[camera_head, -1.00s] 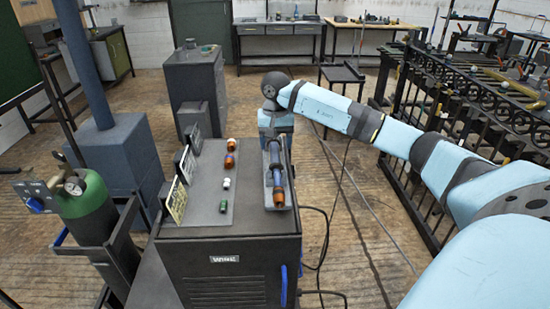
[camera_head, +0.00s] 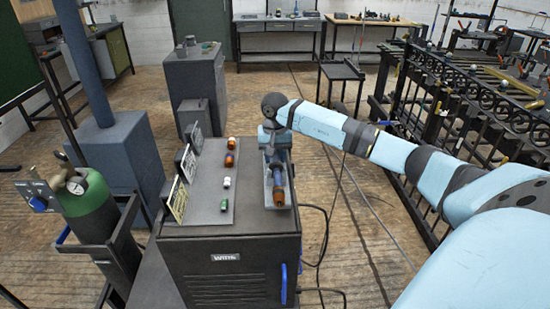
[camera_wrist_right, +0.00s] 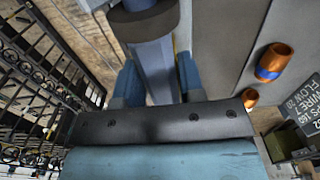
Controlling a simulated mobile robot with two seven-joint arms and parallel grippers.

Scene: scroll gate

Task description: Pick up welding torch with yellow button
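A welding torch (camera_head: 278,188) with an orange-brown near end and a dark blue body lies in a narrow grey tray on top of the dark welder cabinet. My right gripper (camera_head: 272,145) is over the far part of this torch and hides it. In the right wrist view the blue torch body (camera_wrist_right: 154,62) runs between the two blue fingers of the right gripper (camera_wrist_right: 160,82). The fingers stand apart on either side of it, and a firm hold does not show. No yellow button can be made out. My left gripper is not in view.
The welder cabinet (camera_head: 228,275) has a sloped panel with small orange, white and green parts (camera_head: 227,182) left of the tray and several small signs. A green gas cylinder (camera_head: 88,205) stands at the left. A black railing (camera_head: 430,130) stands at the right.

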